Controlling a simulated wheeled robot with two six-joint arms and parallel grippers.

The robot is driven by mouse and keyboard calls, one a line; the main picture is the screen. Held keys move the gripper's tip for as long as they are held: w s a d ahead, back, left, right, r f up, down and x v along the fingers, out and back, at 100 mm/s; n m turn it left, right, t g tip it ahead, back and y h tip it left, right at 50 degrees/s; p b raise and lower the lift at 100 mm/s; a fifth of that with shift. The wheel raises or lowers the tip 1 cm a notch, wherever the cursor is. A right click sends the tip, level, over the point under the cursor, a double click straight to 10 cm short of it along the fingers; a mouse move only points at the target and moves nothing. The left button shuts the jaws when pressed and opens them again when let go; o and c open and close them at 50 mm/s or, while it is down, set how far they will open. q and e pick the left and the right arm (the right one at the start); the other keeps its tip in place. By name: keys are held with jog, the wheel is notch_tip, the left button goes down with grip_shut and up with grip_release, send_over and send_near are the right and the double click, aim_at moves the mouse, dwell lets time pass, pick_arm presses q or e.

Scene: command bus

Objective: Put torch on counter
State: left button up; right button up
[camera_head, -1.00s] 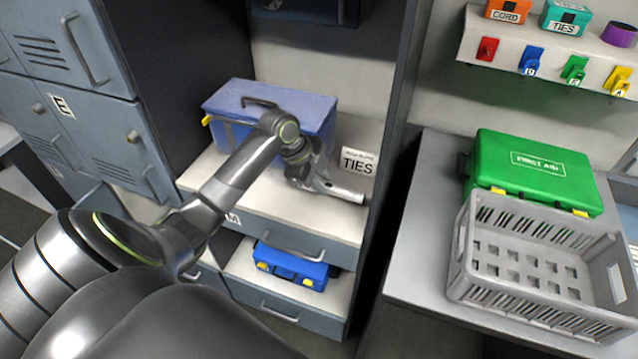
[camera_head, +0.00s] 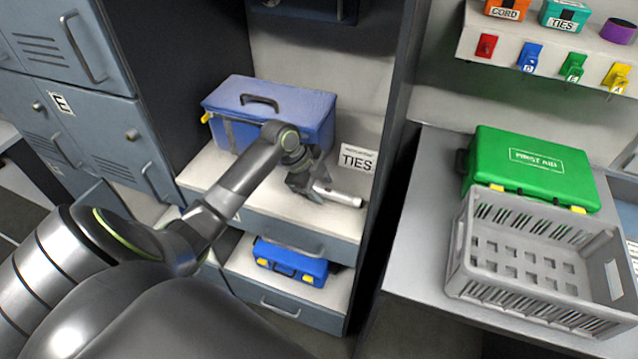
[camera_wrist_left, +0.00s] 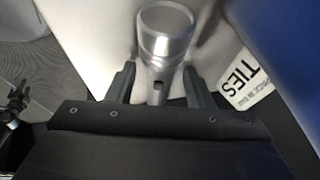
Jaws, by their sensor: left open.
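The torch (camera_head: 342,197) is a silver cylinder lying on the cabinet shelf, in front of the TIES label. My left gripper (camera_head: 312,190) is over its left end in the head view. In the left wrist view the torch (camera_wrist_left: 165,38) lies lengthwise between the two dark fingers of my left gripper (camera_wrist_left: 158,84), which are open on either side of it. The grey counter (camera_head: 418,225) is on the right in the head view.
A blue toolbox (camera_head: 270,112) stands behind my left gripper on the same shelf. A smaller blue case (camera_head: 290,262) sits in the compartment below. The counter holds a green first aid box (camera_head: 530,168) and a grey crate (camera_head: 535,262); its left strip is clear. A dark cabinet side panel stands between shelf and counter.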

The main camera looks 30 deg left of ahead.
pick_arm(q)
jog(key=shift+r, duration=0.25)
jog(key=shift+s+a+r, duration=0.1)
jog(key=shift+a+r, duration=0.05)
jog(key=shift+r, duration=0.15)
jog(key=b+v, duration=0.2)
jog(key=v, duration=0.9)
